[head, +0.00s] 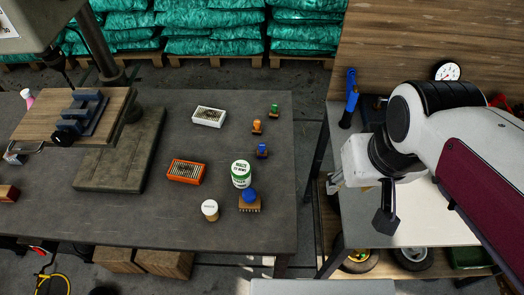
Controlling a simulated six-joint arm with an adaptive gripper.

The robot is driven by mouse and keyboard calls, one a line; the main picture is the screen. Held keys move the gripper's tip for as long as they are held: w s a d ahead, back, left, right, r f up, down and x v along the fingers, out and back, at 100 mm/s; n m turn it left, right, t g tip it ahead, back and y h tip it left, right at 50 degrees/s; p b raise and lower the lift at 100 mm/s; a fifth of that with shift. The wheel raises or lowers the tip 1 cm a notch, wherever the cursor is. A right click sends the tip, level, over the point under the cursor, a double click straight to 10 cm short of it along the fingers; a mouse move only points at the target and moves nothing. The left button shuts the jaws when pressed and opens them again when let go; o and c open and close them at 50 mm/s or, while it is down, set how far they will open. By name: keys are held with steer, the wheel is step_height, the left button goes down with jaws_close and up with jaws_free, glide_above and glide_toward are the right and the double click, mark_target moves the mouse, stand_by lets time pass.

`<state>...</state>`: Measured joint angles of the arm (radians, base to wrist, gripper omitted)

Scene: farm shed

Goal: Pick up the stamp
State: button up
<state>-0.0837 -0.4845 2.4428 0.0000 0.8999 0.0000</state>
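Three small stamp-like objects with upright handles stand on the dark table (150,215): a green one (274,111), an orange one (257,127) and a blue one (262,151). A larger wooden block with a round blue knob (249,201) stands nearer the front; I cannot tell whether it is a stamp or a brush. The single word "stamp" does not settle which is meant. My gripper (362,195) hangs to the right of the table, apart from all of these. Its fingers are partly hidden and their opening is unclear.
A green-and-white can (241,175) stands against the knobbed block. A white-lidded jar (210,210), an orange box (187,171) and a white box (209,116) lie nearby. A drill press table (105,104) stands left. A blue-handled tool (350,97) is on the right bench.

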steer(key=w+a+f+m+g, duration=0.1)
steer(key=w+a+f+g, duration=0.1)
steer(key=w+a+f, duration=0.3)
steer(key=w+a+f+m+g, duration=0.1)
steer(key=w+a+f, duration=0.15)
steer(key=w, duration=0.55)
steer(key=m+g, duration=0.1)
steer(key=m, duration=1)
glide_toward(262, 150)
steer(key=s+f, duration=0.2)
steer(key=f, duration=0.3)
steer(key=shift+s, duration=0.4)
steer(key=w+m, duration=0.1)
steer(key=w+a+r+m, duration=0.1)
steer(key=shift+w+t, duration=0.3)
steer(key=shift+w, duration=0.05)
steer(key=shift+w+a+r+m, duration=0.15)
steer(key=shift+w+m, duration=0.1)
steer(key=shift+m, duration=1.45)
